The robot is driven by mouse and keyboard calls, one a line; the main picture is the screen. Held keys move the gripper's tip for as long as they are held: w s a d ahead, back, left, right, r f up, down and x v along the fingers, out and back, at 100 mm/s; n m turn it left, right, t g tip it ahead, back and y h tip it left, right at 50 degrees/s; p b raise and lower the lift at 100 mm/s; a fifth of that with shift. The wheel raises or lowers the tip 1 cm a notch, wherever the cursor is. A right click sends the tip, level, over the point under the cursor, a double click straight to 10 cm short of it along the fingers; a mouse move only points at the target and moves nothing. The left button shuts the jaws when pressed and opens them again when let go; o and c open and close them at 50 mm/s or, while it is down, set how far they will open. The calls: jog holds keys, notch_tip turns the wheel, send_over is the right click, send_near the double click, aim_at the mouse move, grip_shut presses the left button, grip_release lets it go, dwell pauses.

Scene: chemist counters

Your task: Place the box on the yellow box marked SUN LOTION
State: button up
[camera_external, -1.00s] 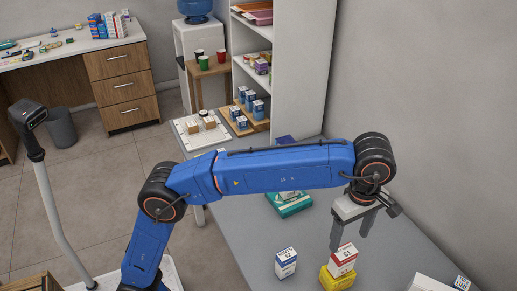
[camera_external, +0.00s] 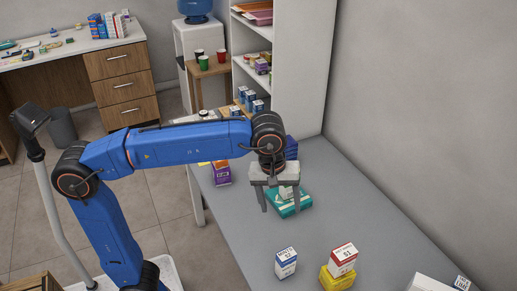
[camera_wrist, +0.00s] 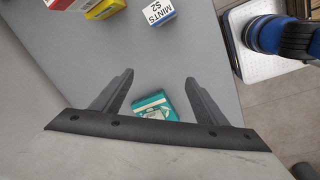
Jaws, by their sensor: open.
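A yellow box (camera_external: 335,279) stands near the front of the grey counter; its lettering is too small to read. A red-and-white box (camera_external: 343,258) sits on top of it, slightly turned. The yellow box (camera_wrist: 104,9) is partly cut off at the top there. My gripper (camera_external: 280,208) is open and empty, pointing down above a teal box (camera_external: 300,205). The teal box (camera_wrist: 147,101) shows between the fingers in the wrist view.
A purple box (camera_external: 221,173) stands at the counter's left edge, and a dark blue box (camera_external: 291,148) is behind my gripper. A white box (camera_external: 430,283) lies at the front right. The counter's right middle (camera_external: 365,205) is clear. A white shelf (camera_external: 300,75) stands at the back.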

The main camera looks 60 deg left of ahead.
jog(key=s+a+f+m+t, duration=0.1)
jog(key=s+a+f+m, duration=0.4)
jog(key=s+a+f, duration=0.4)
jog(key=s+a+f+m+t, duration=0.2)
jog(key=s+a+f+m, duration=0.4)
jog(key=s+f, duration=1)
jog(key=a, duration=0.3)
jog(key=shift+s+y, duration=0.15)
jog(key=shift+y, duration=0.15)
